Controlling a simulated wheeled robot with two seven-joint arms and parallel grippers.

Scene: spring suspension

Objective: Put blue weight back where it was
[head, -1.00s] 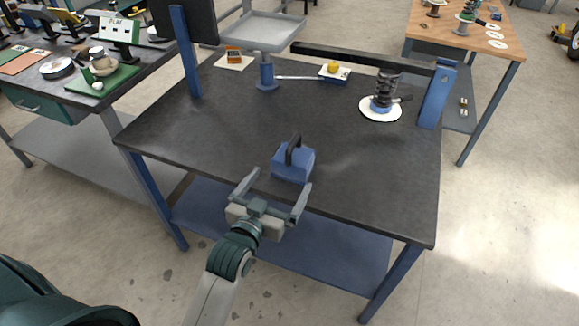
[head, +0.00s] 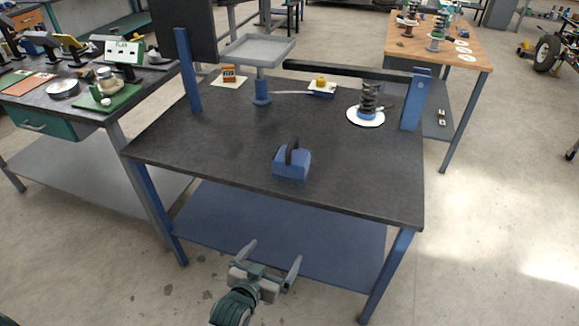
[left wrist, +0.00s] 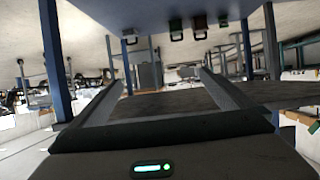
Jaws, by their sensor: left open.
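The blue weight (head: 291,164), a blue block with a black arched handle, stands upright on the dark tabletop near its front edge. My left gripper (head: 272,262) is open and empty, in front of the table and apart from the weight. In the left wrist view the open fingers (left wrist: 160,88) have nothing between them, and I cannot make out the weight there. My right gripper is not in view.
Much of the tabletop around the weight is clear.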

